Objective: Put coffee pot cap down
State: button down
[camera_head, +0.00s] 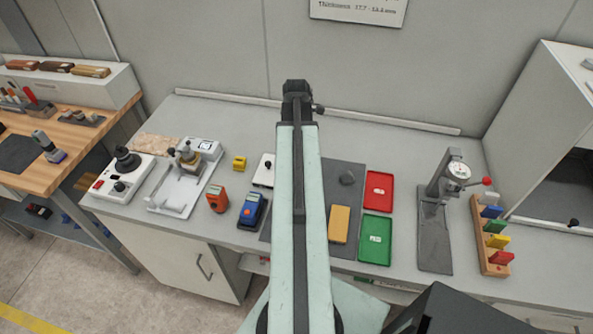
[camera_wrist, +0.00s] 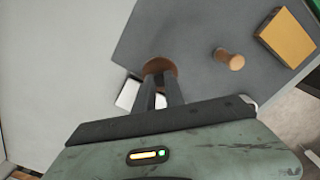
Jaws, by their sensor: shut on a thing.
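My gripper (camera_wrist: 160,78) shows in the wrist view with its two dark fingers close together. It is shut on a brown round piece (camera_wrist: 160,64), which is partly hidden by the fingers. I cannot tell if this piece is a coffee pot cap. It is over or near the edge of a dark grey mat (camera_wrist: 195,35), and its height above the surface is unclear. A white object (camera_wrist: 126,95) shows just left of the fingers. In the head view my arm hides the fingertips and the held piece. No coffee pot is recognisable in either view.
A brown cylinder (camera_wrist: 230,59) and a yellow block (camera_wrist: 287,37) lie on the mat. In the head view, red (camera_head: 378,190) and green (camera_head: 375,240) trays are right of the yellow block, with a gauge stand (camera_head: 440,205) farther right. Blue (camera_head: 252,210) and orange (camera_head: 217,197) devices stand left.

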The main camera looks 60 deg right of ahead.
notch_tip(320, 180, down, 7)
jog(key=b, duration=0.5)
jog(key=shift+r, duration=0.4)
jog(key=shift+f, duration=0.2)
jog(key=c, duration=1.4)
grip_release()
jog(key=shift+r, duration=0.15)
notch_tip(320, 180, up, 12)
jog(key=p, duration=1.2)
jog(key=shift+r+p, duration=0.15)
jog(key=shift+p, duration=0.2)
